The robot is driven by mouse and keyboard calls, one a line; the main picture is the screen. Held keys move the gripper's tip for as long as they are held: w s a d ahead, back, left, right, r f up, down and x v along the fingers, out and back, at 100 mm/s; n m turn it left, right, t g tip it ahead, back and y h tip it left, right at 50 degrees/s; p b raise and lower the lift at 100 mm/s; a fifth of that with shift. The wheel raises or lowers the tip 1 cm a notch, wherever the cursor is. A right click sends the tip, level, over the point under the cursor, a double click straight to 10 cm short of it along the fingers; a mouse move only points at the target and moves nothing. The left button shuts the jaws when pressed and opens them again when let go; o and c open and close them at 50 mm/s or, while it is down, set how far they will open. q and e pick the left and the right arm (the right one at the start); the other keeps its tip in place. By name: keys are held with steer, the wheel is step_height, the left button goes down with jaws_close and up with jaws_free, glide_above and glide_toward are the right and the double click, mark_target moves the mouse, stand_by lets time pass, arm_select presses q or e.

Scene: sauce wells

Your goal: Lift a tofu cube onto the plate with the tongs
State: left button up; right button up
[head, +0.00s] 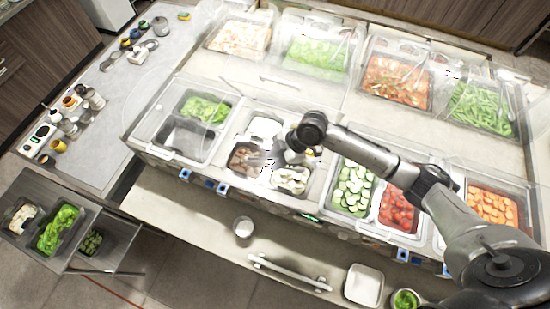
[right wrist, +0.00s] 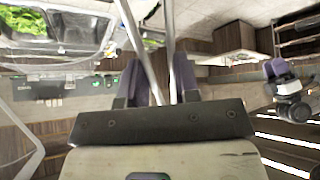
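My right gripper (head: 283,156) is over the wells left of centre in the head view. In the right wrist view, two thin metal arms of the tongs (right wrist: 174,50) run up from between the fingers of my right gripper (right wrist: 170,88), which is shut on them. The tong tips are not clear. White pieces that look like tofu (head: 265,127) fill a well behind the gripper; single cubes are too small to tell. A white square dish (head: 363,285), perhaps the plate, sits on the front counter at lower right. What looks like my left gripper (right wrist: 276,68) shows at the right of the right wrist view.
Near the gripper are wells of brown pieces (head: 245,158) and pale slices (head: 290,180). Cucumber (head: 352,187) and tomato (head: 398,207) wells lie to the right. Clear lids stand behind. A white cup (head: 243,227) and a bowl of greens (head: 405,300) are in front.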

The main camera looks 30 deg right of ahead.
steer(key=shift+f, duration=0.15)
step_height(320, 180, down, 10)
steer(key=b, duration=0.8)
steer(key=shift+o, duration=0.2)
steer(key=shift+r, duration=0.2)
jaws_close()
step_height(320, 180, up, 10)
steer(key=p, duration=0.8)
steer(key=shift+f, duration=0.15)
step_height(320, 180, up, 2)
steer(key=shift+r+p, duration=0.15)
steer(key=shift+p, duration=0.4)
